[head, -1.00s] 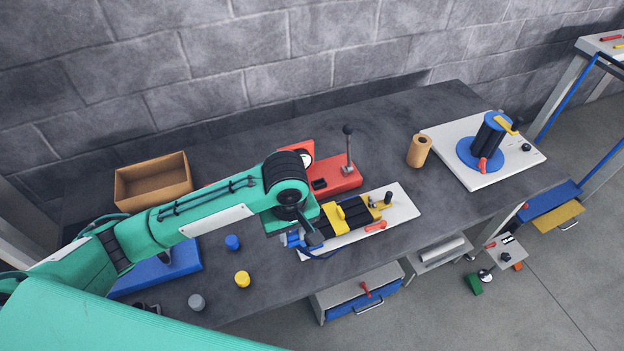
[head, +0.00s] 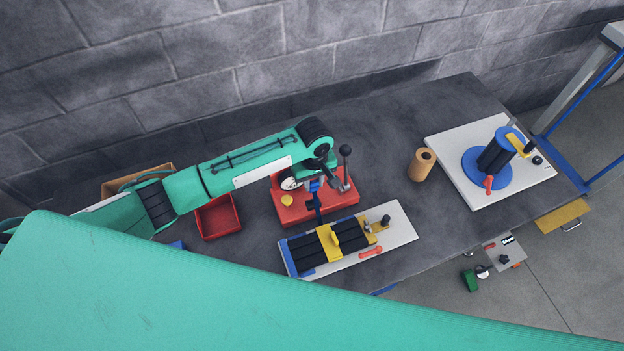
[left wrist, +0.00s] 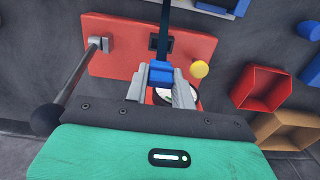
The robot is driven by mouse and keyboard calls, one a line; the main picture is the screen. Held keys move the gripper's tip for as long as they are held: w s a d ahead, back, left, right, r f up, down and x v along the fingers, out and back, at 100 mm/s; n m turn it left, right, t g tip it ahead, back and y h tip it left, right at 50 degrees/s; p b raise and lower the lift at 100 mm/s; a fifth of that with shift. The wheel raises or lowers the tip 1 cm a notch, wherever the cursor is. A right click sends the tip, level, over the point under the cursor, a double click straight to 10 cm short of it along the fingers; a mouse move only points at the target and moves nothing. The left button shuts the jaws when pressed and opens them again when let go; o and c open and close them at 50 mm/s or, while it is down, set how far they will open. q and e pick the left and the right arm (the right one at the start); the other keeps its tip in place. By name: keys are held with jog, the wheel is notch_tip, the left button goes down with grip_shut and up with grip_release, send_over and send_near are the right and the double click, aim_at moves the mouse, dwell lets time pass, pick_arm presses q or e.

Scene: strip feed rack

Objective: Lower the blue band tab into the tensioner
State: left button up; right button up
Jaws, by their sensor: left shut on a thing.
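The blue band tab (head: 314,185) is held in my left gripper (head: 320,180), over the red tensioner (head: 335,207). In the left wrist view the blue tab (left wrist: 160,74) sits between the grey fingers (left wrist: 158,80), with a black band (left wrist: 168,28) running away from it. The red tensioner (left wrist: 112,30) lies below, with a dark slot (left wrist: 158,43) just beyond the tab in the picture. Its lever (head: 345,165) stands at the right in the head view, and its round white gauge (head: 290,182) is partly hidden. The height of the tab above the tensioner is hard to tell.
A white board (head: 402,222) with black strips and a yellow clamp (head: 328,242) lies in front of the tensioner. A red tray (head: 219,218) is at its left, a tan roll (head: 422,164) at its right. The tensioner's yellow knob (left wrist: 198,69) is near my fingers.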

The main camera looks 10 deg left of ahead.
aim_at(313, 191)
pick_arm(q)
jog(key=shift+s+r, duration=0.1)
jog(key=shift+s, duration=0.1)
jog(key=shift+f, duration=1.2)
jog(key=shift+f+b, duration=0.6)
jog(key=shift+f, duration=1.15)
pick_arm(e)
jog(key=shift+s+d+f, duration=0.1)
jog(key=shift+s+f, duration=0.1)
jog(key=shift+f, duration=0.4)
pick_arm(q)
jog(key=shift+f+p, duration=0.5)
pick_arm(e)
jog(key=shift+r, duration=0.5)
pick_arm(q)
jog(key=shift+f+p, duration=0.4)
jog(key=shift+f, duration=0.3)
pick_arm(e)
jog(key=shift+r, duration=0.4)
